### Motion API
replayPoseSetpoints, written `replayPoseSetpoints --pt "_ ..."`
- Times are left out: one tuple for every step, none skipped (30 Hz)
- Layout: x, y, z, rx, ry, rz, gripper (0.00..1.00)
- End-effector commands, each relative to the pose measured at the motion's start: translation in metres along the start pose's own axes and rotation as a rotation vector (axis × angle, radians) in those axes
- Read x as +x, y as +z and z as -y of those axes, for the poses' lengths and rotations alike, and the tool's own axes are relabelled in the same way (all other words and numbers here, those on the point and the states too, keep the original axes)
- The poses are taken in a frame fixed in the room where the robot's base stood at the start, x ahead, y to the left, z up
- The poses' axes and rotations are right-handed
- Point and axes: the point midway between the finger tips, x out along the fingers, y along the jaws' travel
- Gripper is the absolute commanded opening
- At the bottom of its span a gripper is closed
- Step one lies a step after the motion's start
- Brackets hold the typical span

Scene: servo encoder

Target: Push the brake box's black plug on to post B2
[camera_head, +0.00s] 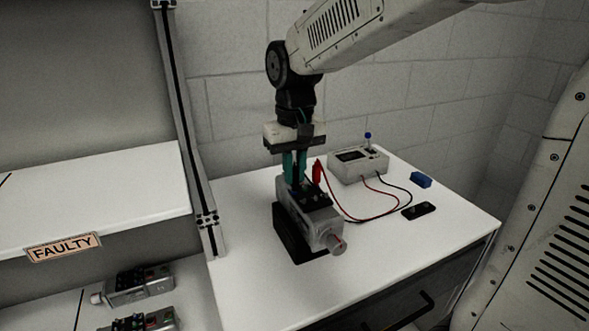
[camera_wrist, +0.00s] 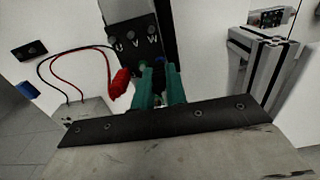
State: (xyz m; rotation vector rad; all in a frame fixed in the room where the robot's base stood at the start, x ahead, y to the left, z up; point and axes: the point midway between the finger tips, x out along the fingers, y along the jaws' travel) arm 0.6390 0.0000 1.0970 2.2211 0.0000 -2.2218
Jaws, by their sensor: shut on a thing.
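The servo motor (camera_head: 322,222) lies on a black stand, its dark terminal board (camera_wrist: 130,38) on top. My gripper (camera_head: 294,182) points straight down over the board; its green fingers show in the wrist view (camera_wrist: 158,72). They are close together on something small and dark, which fits the black plug, but the fingers hide most of it. A red plug (camera_head: 317,172) stands just right of the fingers; in the wrist view it is left of them (camera_wrist: 120,82). Post B2 is hidden. The brake box (camera_head: 357,165) is the grey box behind, with red and black leads.
A blue block (camera_head: 421,180) and a small black piece (camera_head: 418,210) lie on the right of the white table (camera_head: 440,240). An aluminium upright (camera_head: 186,120) stands at the left. The leads loop across the table.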

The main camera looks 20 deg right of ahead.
Motion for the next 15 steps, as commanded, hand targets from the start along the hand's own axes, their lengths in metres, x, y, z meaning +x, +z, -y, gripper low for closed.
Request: replayPoseSetpoints --pt "0.0002 0.0000 0.0000 0.000 0.000 0.000 0.00" --pt "0.0004 0.0000 0.0000 0.000 0.000 0.000 0.00" --pt "0.0007 0.0001 0.0000 0.000 0.000 0.000 0.00" --pt "0.0011 0.0001 0.0000 0.000 0.000 0.000 0.00" --pt "0.0014 0.0001 0.0000 0.000 0.000 0.001 0.00" --pt "0.0019 0.0001 0.0000 0.000 0.000 0.001 0.00" --pt "0.0023 0.0002 0.0000 0.000 0.000 0.001 0.00" --pt "0.0026 0.0002 0.0000 0.000 0.000 0.001 0.00" --pt "0.0031 0.0002 0.0000 0.000 0.000 0.001 0.00" --pt "0.0035 0.0002 0.0000 0.000 0.000 0.001 0.00" --pt "0.0039 0.0002 0.0000 0.000 0.000 0.001 0.00" --pt "0.0038 0.0001 0.0000 0.000 0.000 0.001 0.00" --pt "0.0037 0.0001 0.0000 0.000 0.000 0.001 0.00" --pt "0.0038 0.0001 0.0000 0.000 0.000 0.001 0.00" --pt "0.0038 0.0001 0.0000 0.000 0.000 0.001 0.22"
